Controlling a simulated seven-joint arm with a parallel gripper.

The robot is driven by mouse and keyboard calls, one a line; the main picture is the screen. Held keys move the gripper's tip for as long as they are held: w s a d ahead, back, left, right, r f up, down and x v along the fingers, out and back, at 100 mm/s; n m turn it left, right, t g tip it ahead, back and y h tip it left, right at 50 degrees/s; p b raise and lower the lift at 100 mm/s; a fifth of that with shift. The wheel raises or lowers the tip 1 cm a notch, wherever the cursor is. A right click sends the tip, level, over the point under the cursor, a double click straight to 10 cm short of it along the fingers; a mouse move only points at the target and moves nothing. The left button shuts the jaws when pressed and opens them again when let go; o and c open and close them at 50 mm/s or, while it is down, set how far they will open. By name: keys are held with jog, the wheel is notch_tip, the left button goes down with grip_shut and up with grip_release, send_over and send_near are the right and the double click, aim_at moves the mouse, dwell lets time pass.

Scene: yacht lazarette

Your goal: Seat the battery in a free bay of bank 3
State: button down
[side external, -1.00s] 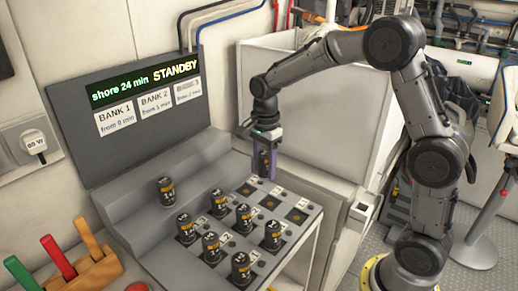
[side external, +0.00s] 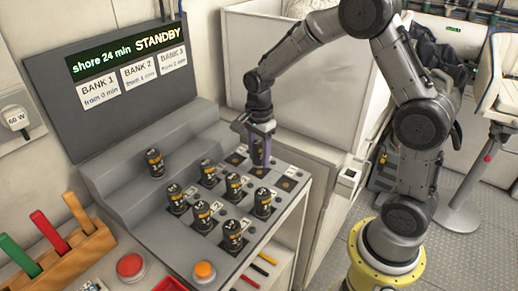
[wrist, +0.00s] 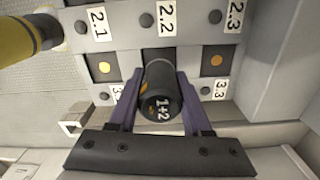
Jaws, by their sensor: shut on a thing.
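My gripper (side external: 261,163) has purple fingers pointing down at the back right row of the bay panel (side external: 244,213). In the wrist view the gripper (wrist: 158,98) is shut on a dark battery (wrist: 161,107) marked "1+2", its top facing the camera. Labels 3.1 and 3.3 show beside these bays. The battery's lower end is hidden, so I cannot tell whether it is in the bay.
Several batteries (side external: 202,215) stand upright in the nearer rows, and one battery (side external: 155,162) stands on the step. A display (side external: 126,60) reads "shore 24 min STANDBY". A red button (side external: 130,266) and an orange button (side external: 204,271) are at the front.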

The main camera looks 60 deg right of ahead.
jog(key=shift+f, duration=1.5)
jog(key=shift+c, duration=1.3)
grip_release()
notch_tip(320, 180, up, 14)
jog(key=shift+f, duration=0.1)
